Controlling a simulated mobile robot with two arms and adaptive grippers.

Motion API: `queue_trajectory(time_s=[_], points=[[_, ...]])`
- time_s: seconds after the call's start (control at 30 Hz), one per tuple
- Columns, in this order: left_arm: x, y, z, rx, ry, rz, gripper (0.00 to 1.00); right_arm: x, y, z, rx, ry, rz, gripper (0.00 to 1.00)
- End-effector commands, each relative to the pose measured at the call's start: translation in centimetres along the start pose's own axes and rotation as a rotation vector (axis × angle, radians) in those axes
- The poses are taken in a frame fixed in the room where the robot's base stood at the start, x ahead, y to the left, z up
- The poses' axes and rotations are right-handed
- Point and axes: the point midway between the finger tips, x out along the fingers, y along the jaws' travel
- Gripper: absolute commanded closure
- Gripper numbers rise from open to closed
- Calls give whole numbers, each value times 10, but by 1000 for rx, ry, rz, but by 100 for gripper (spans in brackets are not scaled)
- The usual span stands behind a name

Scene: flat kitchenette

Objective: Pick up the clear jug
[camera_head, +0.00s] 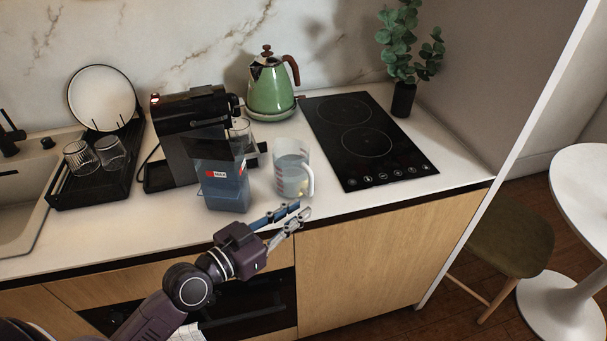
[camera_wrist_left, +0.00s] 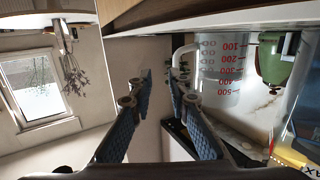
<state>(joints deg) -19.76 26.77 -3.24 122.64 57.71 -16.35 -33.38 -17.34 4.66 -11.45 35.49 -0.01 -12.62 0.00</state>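The clear jug (camera_head: 291,172) stands upright on the white counter, with its handle on its right side in the head view. In the left wrist view the jug (camera_wrist_left: 224,68) shows red measuring marks, and its handle is at its left. My left gripper (camera_head: 297,211) is in front of the jug at the counter's front edge. Its fingers are apart with nothing between them; in the wrist view the gripper (camera_wrist_left: 160,76) lies left of the jug, close to the handle. I cannot tell the exact gap to the handle. My right gripper is not in view.
A blue-tinted water container (camera_head: 222,186) and the black coffee machine (camera_head: 190,125) stand left of the jug. A green kettle (camera_head: 271,88) is behind it. The black hob (camera_head: 364,139) lies to its right. A dish rack (camera_head: 91,178) with glasses is farther left.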

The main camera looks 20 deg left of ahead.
Motion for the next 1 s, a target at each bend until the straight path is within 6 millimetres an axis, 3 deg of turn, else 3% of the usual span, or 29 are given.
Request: queue_trajectory(time_s=[0.1, 0.23, 0.57, 0.8, 1.0], points=[[1, -16, -21, 0, 70, -32, 83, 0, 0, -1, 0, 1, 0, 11], [6, -23, -29, -3, 93, -46, 83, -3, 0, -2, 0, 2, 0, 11], [38, -25, -33, -5, 92, -46, 83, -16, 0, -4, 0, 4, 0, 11], [72, -27, -35, -5, 91, -45, 83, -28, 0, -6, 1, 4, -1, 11], [79, -26, -33, -3, 89, -44, 83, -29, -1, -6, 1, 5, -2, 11]])
